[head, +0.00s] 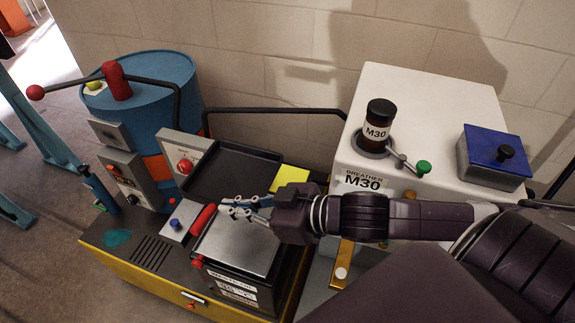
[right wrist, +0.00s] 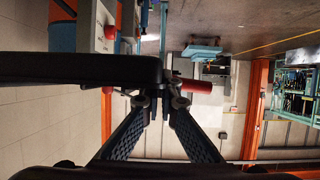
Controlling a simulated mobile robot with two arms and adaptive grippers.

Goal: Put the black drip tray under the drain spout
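The black drip tray (head: 238,160) is a shallow, square dark tray, level, behind the grey metal-topped box in the head view. In the right wrist view it shows edge-on as a thick black slab (right wrist: 80,69) reaching to the fingertips. My right gripper (head: 243,207) reaches in from the right, its fingers at the tray's near rim. In the wrist view the fingers (right wrist: 163,102) close in on that rim and appear shut on it. Whether the tray rests on something is hidden. I cannot make out the drain spout for sure. My left gripper is out of view.
A red handle (head: 203,220) lies close left of my fingers. A blue drum (head: 160,95) and a grey box with a red knob (head: 183,160) stand behind left. The white M30 cabinet (head: 440,105) stands right, with a brass-coloured part (head: 345,258) below. A black rail (head: 270,110) runs behind.

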